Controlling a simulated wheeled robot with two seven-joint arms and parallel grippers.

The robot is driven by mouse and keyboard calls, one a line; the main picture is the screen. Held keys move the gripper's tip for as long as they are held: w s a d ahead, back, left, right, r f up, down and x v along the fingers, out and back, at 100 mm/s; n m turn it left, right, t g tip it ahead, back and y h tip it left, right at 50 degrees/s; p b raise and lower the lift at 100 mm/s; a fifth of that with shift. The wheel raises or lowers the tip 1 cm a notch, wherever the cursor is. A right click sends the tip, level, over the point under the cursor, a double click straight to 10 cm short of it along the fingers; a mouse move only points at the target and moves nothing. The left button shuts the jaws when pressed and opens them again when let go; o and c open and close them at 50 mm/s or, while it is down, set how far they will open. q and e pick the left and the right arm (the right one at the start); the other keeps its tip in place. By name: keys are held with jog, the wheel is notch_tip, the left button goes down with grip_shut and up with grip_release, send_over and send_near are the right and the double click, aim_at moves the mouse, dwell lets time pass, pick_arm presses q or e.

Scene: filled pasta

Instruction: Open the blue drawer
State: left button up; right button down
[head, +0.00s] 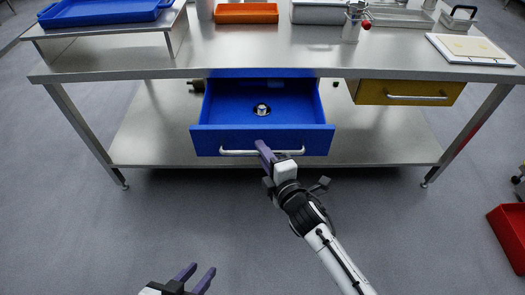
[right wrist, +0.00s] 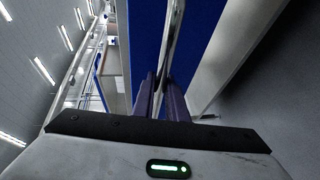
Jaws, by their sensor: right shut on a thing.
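The blue drawer (head: 215,139) stands pulled out from under the steel table, and its inside shows. A small round metal item (head: 262,109) lies on its floor. A pale bar handle (head: 235,153) runs across its front. My right gripper (head: 265,152) is shut on this handle, a little right of its middle. In the right wrist view, the purple fingers (right wrist: 163,95) close around the handle bar (right wrist: 172,45) in front of the blue drawer front (right wrist: 146,40). My left gripper (head: 196,280) is open and empty at the bottom of the head view, well away from the drawer.
The steel table (head: 270,62) carries a blue tray (head: 105,12), an orange tray (head: 246,13) and a white board (head: 470,48). A closed yellow drawer (head: 375,92) hangs to the right. A red bin (head: 510,235) stands at the right edge. The floor before the table is clear.

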jog(key=shift+s+d, duration=0.1)
jog(key=shift+s, duration=0.2)
jog(key=c, duration=1.8)
grip_release()
jog(key=shift+o, duration=0.2)
jog(key=p+v, duration=0.1)
jog(key=v, duration=0.9)
jog(key=shift+s+p, duration=0.15)
jog(key=shift+p, duration=0.25)
